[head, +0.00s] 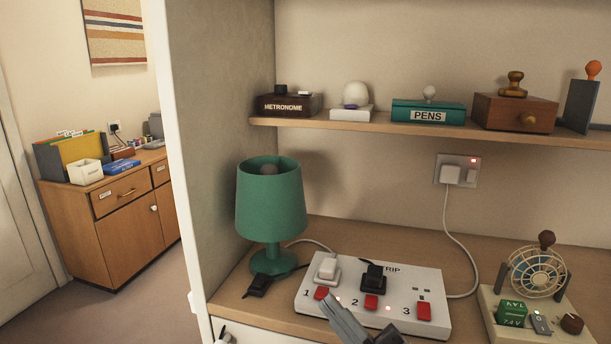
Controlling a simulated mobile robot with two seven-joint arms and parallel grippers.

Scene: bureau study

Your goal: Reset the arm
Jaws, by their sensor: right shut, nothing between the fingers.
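My right gripper (333,308) comes in from the bottom edge, and its grey fingers are shut with nothing held between them. Its tips are over the front edge of the white power strip (430,290), close to the red switches 1 and 2. I cannot tell whether the tips touch the strip. A white plug (326,269) sits in socket 1 and a black plug (373,276) in socket 2. Socket 3 is empty. The rest of my right arm is out of frame below. My left gripper does not show.
A device with a wire wheel (537,271) is at right. A shelf (350,127) with several objects spans above. A wooden cabinet (130,240) stands at far left.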

